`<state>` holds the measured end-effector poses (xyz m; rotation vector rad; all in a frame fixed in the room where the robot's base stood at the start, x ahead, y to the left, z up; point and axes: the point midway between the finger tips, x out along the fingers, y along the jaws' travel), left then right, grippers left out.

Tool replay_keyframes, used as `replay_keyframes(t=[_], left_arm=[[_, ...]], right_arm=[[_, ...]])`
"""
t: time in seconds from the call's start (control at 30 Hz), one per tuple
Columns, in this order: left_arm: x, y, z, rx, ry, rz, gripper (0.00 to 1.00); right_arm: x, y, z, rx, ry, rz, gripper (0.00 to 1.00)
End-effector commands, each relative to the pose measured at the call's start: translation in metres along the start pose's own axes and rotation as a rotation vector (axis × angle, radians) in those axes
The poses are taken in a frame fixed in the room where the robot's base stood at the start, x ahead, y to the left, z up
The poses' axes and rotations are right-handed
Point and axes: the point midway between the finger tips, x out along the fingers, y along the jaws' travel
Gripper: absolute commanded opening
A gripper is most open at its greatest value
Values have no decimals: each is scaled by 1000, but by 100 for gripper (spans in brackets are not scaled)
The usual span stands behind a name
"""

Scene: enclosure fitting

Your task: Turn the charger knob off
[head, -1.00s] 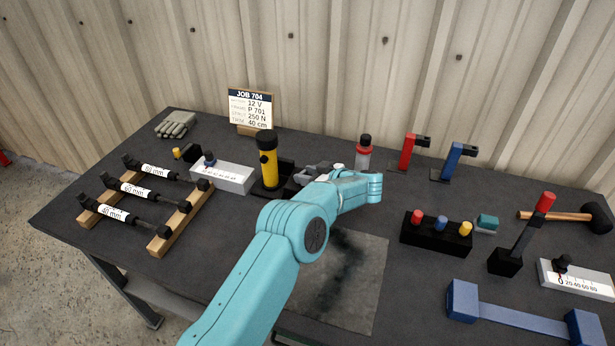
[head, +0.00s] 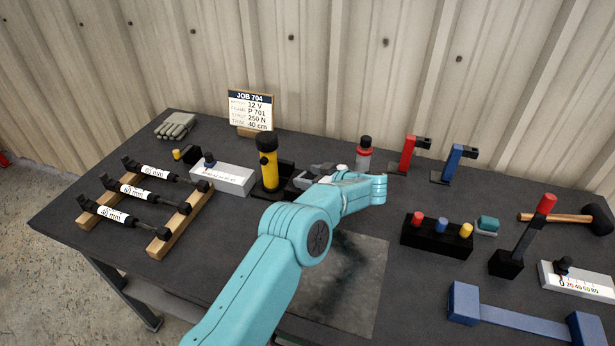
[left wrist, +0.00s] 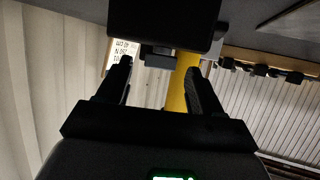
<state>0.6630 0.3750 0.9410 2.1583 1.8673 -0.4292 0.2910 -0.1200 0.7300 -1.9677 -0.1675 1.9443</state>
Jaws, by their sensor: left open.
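A yellow flashlight (head: 269,172) with a black head stands upright beside a low black block (head: 287,172), which may be the charger; no knob on it is clear in the head view. My left gripper (head: 302,181) is open just right of this block, partly hidden by my wrist. In the left wrist view, the open fingers of my left gripper (left wrist: 158,76) point toward a black box (left wrist: 165,22) with a small grey block (left wrist: 160,57) on its edge, possibly the knob. Nothing shows held. The yellow flashlight (left wrist: 179,90) is behind. My right gripper is not in view.
A white box with a dark knob (head: 221,178) stands left of the flashlight. A red-banded bottle (head: 363,153) and red (head: 407,153) and blue (head: 452,160) stands are behind and right of my wrist. A grey mat (head: 355,290) lies clear in front.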

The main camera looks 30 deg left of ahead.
Motion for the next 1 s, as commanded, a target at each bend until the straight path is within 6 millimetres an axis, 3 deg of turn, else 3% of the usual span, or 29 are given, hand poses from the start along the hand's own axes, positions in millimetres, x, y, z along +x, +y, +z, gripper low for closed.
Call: replay_keyframes(t=[0.3, 0.53, 0.7, 1.0], left_arm=[[-81, 1, 2, -1, 1, 5, 66], [-131, 0, 1, -2, 0, 2, 66], [-148, 0, 0, -2, 1, 1, 66], [-151, 0, -1, -1, 0, -1, 66]], right_arm=[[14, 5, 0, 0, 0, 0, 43], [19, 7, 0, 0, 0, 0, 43], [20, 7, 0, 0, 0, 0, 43], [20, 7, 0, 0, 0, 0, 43]])
